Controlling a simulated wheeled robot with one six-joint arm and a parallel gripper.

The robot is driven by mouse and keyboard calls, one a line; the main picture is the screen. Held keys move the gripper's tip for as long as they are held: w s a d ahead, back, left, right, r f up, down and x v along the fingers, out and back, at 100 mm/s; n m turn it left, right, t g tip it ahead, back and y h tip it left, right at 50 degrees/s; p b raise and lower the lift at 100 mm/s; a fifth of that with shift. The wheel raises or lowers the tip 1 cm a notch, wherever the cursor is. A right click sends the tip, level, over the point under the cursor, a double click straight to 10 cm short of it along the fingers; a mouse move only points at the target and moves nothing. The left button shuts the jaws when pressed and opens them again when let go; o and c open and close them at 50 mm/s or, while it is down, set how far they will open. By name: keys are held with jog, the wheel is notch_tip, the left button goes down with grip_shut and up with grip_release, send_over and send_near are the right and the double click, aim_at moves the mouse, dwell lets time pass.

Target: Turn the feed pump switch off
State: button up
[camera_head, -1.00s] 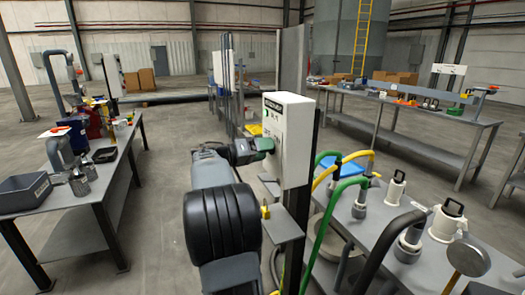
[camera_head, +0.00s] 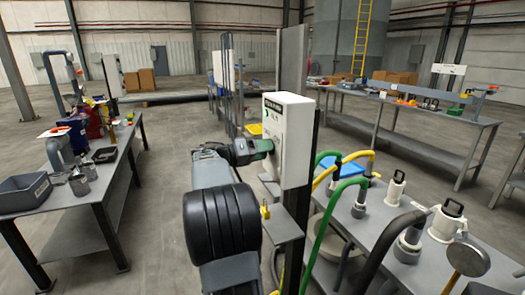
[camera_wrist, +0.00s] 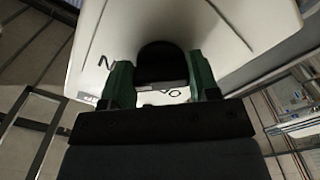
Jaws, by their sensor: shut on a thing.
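The white switch box (camera_head: 292,140) with a dark label at its top stands on a dark post in the middle of the head view. In the wrist view, its white face (camera_wrist: 215,35) carries a black knob (camera_wrist: 161,62) with printed letters around it, partly hidden. My gripper (camera_head: 268,147) reaches the box's left-hand face from the left. In the wrist view, my gripper's green fingers (camera_wrist: 161,82) are on both sides of the black knob and shut on it. The knob's exact pointing direction is hard to read.
A small grey shelf (camera_head: 284,228) sits below the box. Yellow and green hoses (camera_head: 333,215) run close to its right, beside a grey table with white jugs (camera_head: 446,220). A left table (camera_head: 115,200) holds a grey bin (camera_head: 22,194). The floor between is clear.

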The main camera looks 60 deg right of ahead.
jog(key=n, duration=0.1)
jog(key=n+p, duration=0.1)
jog(key=n, duration=0.1)
jog(key=n+p, duration=0.1)
jog(key=shift+r+n, duration=0.25)
jog(key=shift+n, duration=0.15)
jog(key=n+p, duration=0.3)
jog(key=n, duration=0.1)
jog(key=shift+r, duration=0.2)
jog(key=n+p, duration=0.4)
jog(key=shift+r+n+p, duration=0.15)
jog(key=shift+n+p, duration=0.15)
jog(key=shift+n, duration=0.1)
jog(key=n+p, duration=0.3)
jog(key=shift+n+p, duration=0.3)
jog(key=shift+n, duration=0.1)
jog(key=shift+f+n, duration=0.2)
jog(key=shift+n, duration=0.1)
jog(key=o, duration=0.9)
jog(key=b+v, duration=0.1)
jog(key=v, duration=1.3)
jog(key=shift+w+d, duration=0.1)
